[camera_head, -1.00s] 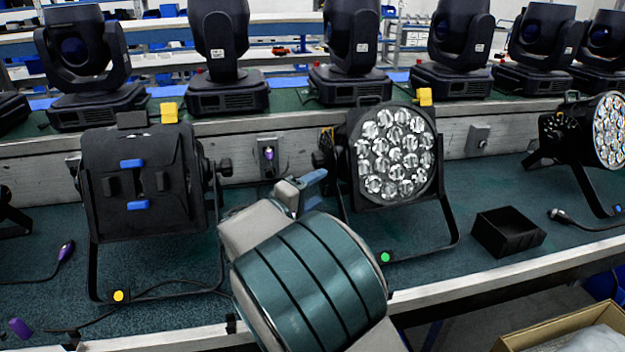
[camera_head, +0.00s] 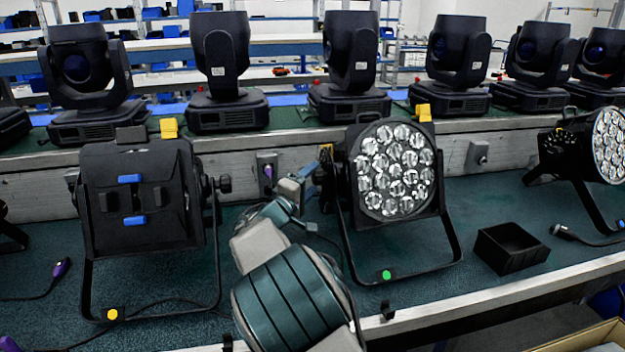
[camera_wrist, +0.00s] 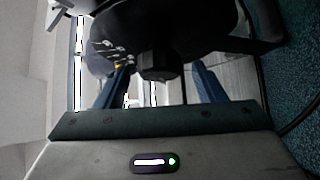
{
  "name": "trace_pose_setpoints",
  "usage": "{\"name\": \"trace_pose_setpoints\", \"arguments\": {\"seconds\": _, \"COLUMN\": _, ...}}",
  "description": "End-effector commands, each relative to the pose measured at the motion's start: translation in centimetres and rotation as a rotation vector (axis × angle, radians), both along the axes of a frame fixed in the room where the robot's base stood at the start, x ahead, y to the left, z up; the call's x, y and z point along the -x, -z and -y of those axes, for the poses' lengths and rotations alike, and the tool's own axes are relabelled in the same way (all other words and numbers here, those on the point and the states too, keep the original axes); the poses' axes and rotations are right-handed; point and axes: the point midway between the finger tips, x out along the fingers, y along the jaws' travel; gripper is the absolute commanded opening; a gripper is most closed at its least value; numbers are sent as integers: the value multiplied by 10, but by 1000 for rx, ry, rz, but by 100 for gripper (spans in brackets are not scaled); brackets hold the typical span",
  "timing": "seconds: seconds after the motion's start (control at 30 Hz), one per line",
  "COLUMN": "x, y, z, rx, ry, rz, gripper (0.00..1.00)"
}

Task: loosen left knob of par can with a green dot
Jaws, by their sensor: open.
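The par can with the green dot (camera_head: 395,175) stands on the bench, its round lens face toward me. The green dot (camera_head: 386,275) is on the foot of its bracket. Its left knob (camera_head: 324,176) is dark and sits on the left side of the housing. My gripper (camera_head: 305,186) is at that left side, close to the knob. In the wrist view my gripper (camera_wrist: 163,88) is open, with a blue finger on each side of the dark knob (camera_wrist: 159,68). The fingers look apart from the knob; the exact depth is hard to tell.
A par can with a yellow dot (camera_head: 145,200) stands to the left, its side knob (camera_head: 224,184) facing my arm. A black open box (camera_head: 511,247) and another par can (camera_head: 590,150) are to the right. Moving-head lights (camera_head: 350,70) line the raised shelf behind.

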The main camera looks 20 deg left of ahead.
Motion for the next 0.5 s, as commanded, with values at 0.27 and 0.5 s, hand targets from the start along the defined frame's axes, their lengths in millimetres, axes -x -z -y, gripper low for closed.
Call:
{"name": "trace_pose_setpoints", "arguments": {"seconds": 0.27, "x": -12, "y": -1, "z": 3, "rx": 1, "ry": -1, "rz": 0, "gripper": 63}}
{"name": "trace_pose_setpoints", "arguments": {"seconds": 0.5, "x": -12, "y": -1, "z": 3, "rx": 1, "ry": 0, "rz": 0, "gripper": 43}}
